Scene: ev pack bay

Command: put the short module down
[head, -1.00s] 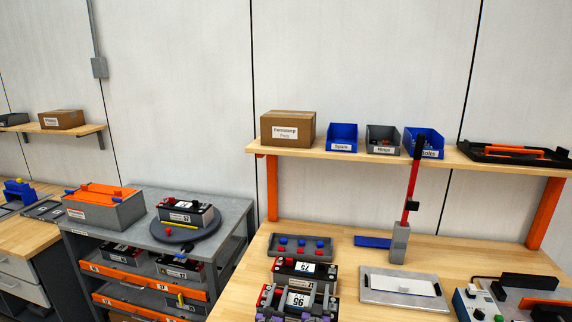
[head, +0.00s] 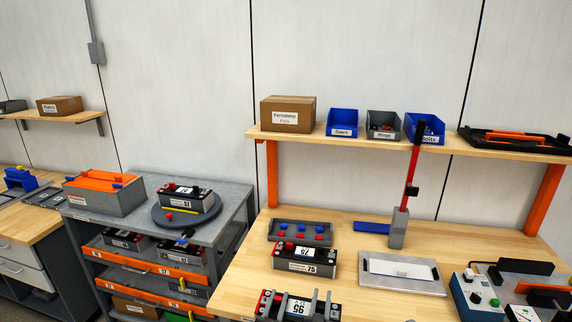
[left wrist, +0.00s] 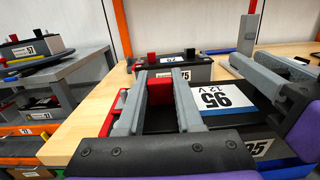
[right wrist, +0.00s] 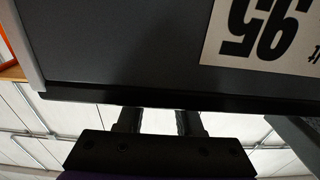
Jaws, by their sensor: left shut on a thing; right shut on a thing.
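The short module, a dark block with a white "95 12 V" label (head: 298,307), is at the bottom of the head view, above the near part of the bench. Its label (left wrist: 228,96) also shows in the left wrist view. My left gripper (head: 273,303) is shut on its left end, by the red terminal. My right gripper (head: 320,301) is shut on its right end. In the right wrist view the module's dark face (right wrist: 120,45) fills the top, above the fingers (right wrist: 160,122). Its underside is hidden, so I cannot tell whether it touches the bench.
Another module, labelled 75 (head: 305,262), stands just behind on the wooden bench (head: 245,285). Behind it is a grey tray of red and blue caps (head: 272,231). A grey plate (head: 402,285), a red-handled lever (head: 411,180) and a control box (head: 480,300) stand to the right.

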